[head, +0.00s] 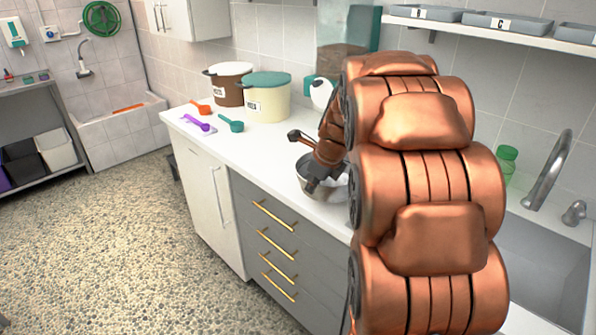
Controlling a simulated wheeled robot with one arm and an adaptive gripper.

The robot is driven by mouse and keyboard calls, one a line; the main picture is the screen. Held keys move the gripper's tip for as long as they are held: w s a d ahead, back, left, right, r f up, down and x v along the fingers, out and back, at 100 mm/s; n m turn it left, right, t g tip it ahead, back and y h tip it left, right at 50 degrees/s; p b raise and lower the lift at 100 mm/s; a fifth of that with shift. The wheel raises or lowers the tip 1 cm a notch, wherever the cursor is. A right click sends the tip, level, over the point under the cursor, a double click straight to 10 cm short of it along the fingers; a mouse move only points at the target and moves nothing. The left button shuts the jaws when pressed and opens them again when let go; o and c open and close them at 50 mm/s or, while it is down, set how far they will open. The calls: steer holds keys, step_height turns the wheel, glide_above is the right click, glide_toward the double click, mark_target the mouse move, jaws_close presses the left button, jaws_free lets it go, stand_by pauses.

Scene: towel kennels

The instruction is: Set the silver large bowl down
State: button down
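The silver large bowl (335,192) is at the white counter (262,160), near its front edge above the grey drawers. My arm hides part of it, and I cannot tell whether its base touches the counter. My gripper (314,184) points down at the bowl's near side and overlaps its rim in the picture. The fingertips are too small and dark to show whether they are shut on the rim.
A brown-and-white bin (229,86) and a cream bin with a teal lid (268,100) stand behind on the counter. Red (201,108), purple (196,122) and teal (231,124) scoops lie left. A sink (545,265) is at right. Counter between scoops and bowl is clear.

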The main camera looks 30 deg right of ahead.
steer(key=w+d+p, duration=0.1)
steer(key=w, duration=0.3)
steer(key=w+d+f+p, duration=0.1)
steer(key=w, duration=0.4)
steer(key=w+d+p, duration=0.1)
steer(key=w, duration=0.3)
steer(key=shift+w+d+f, duration=0.2)
steer(key=shift+d, duration=0.1)
steer(key=shift+f+p, duration=0.4)
steer(key=shift+f, duration=1.3)
steer(key=c, duration=1.3)
jaws_free()
steer(key=shift+f, duration=0.15)
